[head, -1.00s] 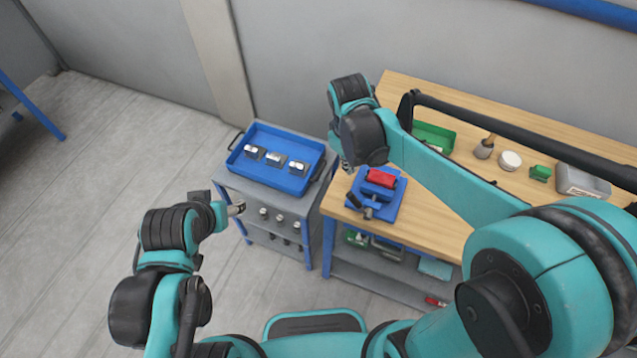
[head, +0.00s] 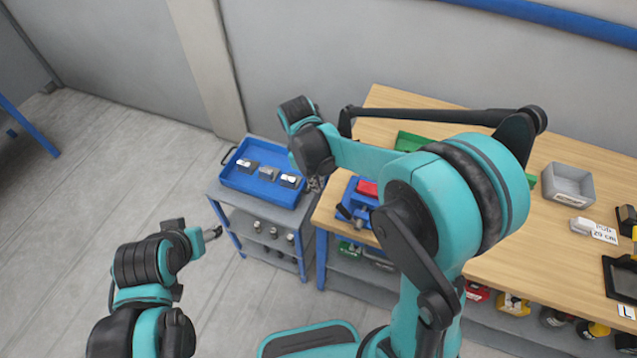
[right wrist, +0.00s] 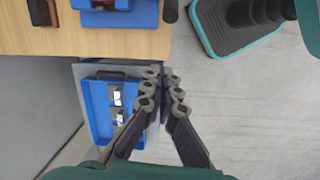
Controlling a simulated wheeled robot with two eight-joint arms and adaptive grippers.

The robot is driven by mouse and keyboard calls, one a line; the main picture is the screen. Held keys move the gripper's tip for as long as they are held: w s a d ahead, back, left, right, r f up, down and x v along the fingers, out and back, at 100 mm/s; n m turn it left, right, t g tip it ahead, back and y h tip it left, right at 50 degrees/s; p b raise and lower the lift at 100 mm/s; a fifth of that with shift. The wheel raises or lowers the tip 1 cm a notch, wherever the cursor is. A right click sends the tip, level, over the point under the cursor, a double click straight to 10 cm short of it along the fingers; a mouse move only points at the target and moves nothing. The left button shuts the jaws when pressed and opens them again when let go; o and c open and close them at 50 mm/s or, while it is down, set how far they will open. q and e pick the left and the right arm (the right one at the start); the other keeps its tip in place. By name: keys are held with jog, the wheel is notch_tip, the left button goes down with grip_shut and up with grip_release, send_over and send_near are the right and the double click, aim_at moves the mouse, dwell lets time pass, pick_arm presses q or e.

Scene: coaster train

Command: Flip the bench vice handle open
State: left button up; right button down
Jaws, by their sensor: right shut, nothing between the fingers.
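The blue bench vice (head: 352,196) stands at the left front corner of the wooden workbench, with a red block (head: 367,188) on top. Its short dark handle (head: 343,211) lies at the left front side. In the right wrist view, part of the vice (right wrist: 120,14) shows at the top edge, with a dark rod end (right wrist: 170,10) beside it. My right gripper (head: 316,184) is shut and empty, left of the vice and apart from it; its fingers (right wrist: 164,72) show in the wrist view beyond the bench edge. My left gripper (head: 214,233) hangs left of the trolley; its jaw state is too small to tell.
A grey trolley (head: 226,203) with a blue tray (head: 232,181) of metal parts stands left of the workbench (head: 512,240). A green bin (head: 411,140) and a grey bin (head: 568,184) stand on the bench. Open floor lies to the left.

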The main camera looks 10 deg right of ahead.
aim_at(350, 215)
jog(key=s+d+f+b, duration=0.1)
jog(key=s+d+f, duration=0.1)
jog(key=f, duration=0.3)
jog(key=shift+s+d, duration=0.35)
jog(key=shift+d, duration=0.4)
